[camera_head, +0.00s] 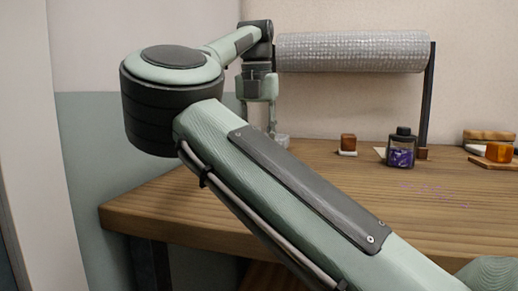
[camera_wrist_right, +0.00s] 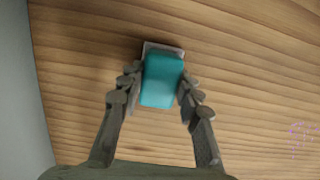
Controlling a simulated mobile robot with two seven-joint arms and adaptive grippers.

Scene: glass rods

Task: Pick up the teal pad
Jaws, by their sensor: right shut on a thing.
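The teal pad (camera_wrist_right: 162,80) shows in the right wrist view between the fingers of my right gripper (camera_wrist_right: 161,88). The fingers touch its two sides, and it sits at a pale grey block-like base (camera_wrist_right: 164,46). I cannot tell whether the pad is clear of the table. In the head view my right gripper (camera_head: 274,138) points down at the left part of the wooden table (camera_head: 420,215), and the pad cannot be made out there. My left gripper is in neither view.
A dark bottle with purple contents (camera_head: 401,150) and a brown cube on a pale base (camera_head: 348,144) stand right of the gripper. An orange block (camera_head: 498,152) lies farther right. A grey roll (camera_head: 350,52) hangs on a stand behind. My arm hides much of the table.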

